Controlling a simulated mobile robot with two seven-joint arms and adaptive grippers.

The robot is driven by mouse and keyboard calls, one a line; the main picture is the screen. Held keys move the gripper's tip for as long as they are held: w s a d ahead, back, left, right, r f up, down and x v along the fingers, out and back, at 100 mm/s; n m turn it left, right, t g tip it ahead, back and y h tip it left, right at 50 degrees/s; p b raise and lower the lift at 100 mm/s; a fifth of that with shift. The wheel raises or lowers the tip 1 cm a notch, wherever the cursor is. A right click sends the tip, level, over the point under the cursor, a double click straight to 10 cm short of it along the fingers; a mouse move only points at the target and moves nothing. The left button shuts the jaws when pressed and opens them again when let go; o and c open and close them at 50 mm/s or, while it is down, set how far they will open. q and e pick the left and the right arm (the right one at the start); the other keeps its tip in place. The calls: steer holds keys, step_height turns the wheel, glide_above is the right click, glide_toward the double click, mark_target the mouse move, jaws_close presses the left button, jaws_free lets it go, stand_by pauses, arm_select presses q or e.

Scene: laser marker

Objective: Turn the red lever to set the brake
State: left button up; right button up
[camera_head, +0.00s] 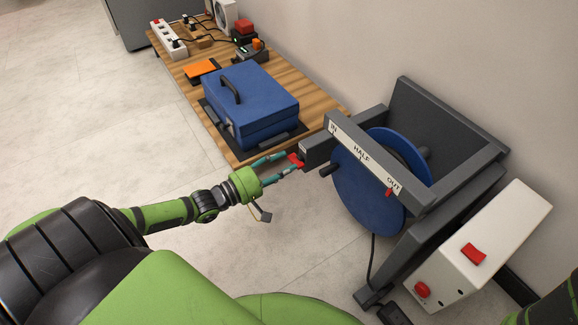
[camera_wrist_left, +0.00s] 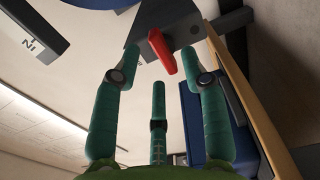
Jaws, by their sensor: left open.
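The red lever (camera_head: 296,158) sticks out of a dark grey block (camera_head: 317,151) on the left side of the blue reel's (camera_head: 363,190) frame. In the left wrist view the red lever (camera_wrist_left: 162,52) stands between the tips of my fingers, tilted, with a visible gap on each side. My left gripper (camera_head: 284,164) is open around or just short of the lever; I cannot tell the exact depth. Its three teal fingers also show in the left wrist view (camera_wrist_left: 160,70). My right gripper is out of view.
A blue case (camera_head: 250,95) lies on the wooden table (camera_head: 320,95) behind the lever. A black handle (camera_head: 329,170) juts from the reel close to my fingers. A white box (camera_head: 485,250) with red switches stands right of the reel. The floor at left is clear.

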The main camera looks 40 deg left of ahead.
mark_target(297, 161)
arm_select(q)
steer(key=shift+b+x, duration=0.3)
steer(key=shift+x, duration=0.75)
jaws_close()
